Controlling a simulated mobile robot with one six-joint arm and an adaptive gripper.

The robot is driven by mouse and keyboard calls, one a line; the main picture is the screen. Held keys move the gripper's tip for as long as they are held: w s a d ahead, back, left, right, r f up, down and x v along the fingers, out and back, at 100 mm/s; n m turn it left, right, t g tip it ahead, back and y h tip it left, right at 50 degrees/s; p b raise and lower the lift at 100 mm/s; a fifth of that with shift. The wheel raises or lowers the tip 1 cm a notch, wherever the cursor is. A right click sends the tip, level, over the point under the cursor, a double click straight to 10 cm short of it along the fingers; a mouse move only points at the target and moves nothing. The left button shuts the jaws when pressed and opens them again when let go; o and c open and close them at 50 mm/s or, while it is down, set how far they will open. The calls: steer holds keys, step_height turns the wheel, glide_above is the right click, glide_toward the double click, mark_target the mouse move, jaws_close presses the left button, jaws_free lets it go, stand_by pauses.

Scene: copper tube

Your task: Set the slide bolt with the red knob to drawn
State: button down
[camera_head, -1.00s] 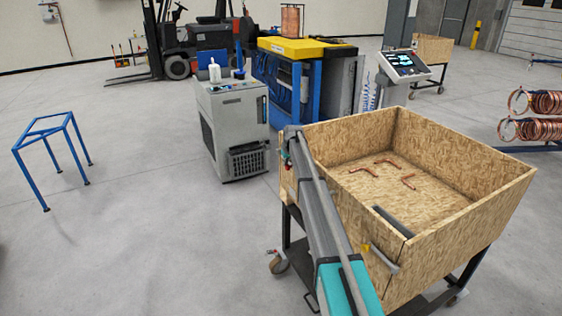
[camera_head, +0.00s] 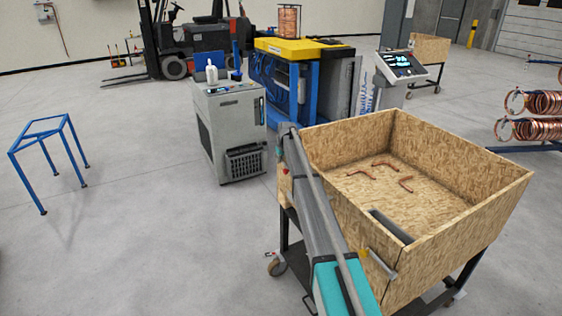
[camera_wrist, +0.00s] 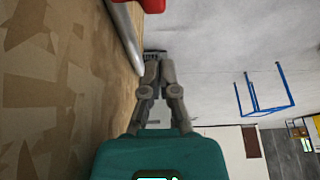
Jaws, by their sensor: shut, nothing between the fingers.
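The red knob (camera_wrist: 150,5) is at the top edge of the wrist view, partly cut off. A grey metal rod (camera_wrist: 127,35) runs beside it along the chipboard wall. My gripper (camera_wrist: 159,68) is shut and empty, with its fingertips pointing up in the picture. The fingertips are below the knob in the picture and appear apart from it. In the head view a small red spot (camera_head: 285,170) shows on the side of the chipboard crate (camera_head: 450,215), beside my arm.
The wheeled crate holds several bent copper tubes (camera_head: 384,163). A grey cabinet (camera_head: 232,130) and a yellow-topped blue machine (camera_head: 300,75) stand behind it. A blue frame (camera_head: 45,150) stands at left. The floor between the frame and crate is clear.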

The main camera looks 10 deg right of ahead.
steer(key=a+p+v, duration=0.1)
steer(key=p+v, duration=0.6)
steer(key=v, duration=0.1)
steer(key=shift+d+r, duration=0.35)
steer(key=shift+d, duration=0.15)
steer(key=shift+s, duration=0.2)
steer(key=s+a+f+m+g, duration=0.1)
steer(key=s+g, duration=0.1)
steer(key=s, duration=2.6)
steer(key=s+a+f+m+g+h, duration=0.1)
steer(key=s+m, duration=0.1)
steer(key=s, duration=2.5)
steer(key=shift+s+a+f+m+g+b, duration=0.2)
steer(key=shift+s+a+m+g+b, duration=0.1)
steer(key=shift+s+a+g+b, duration=0.1)
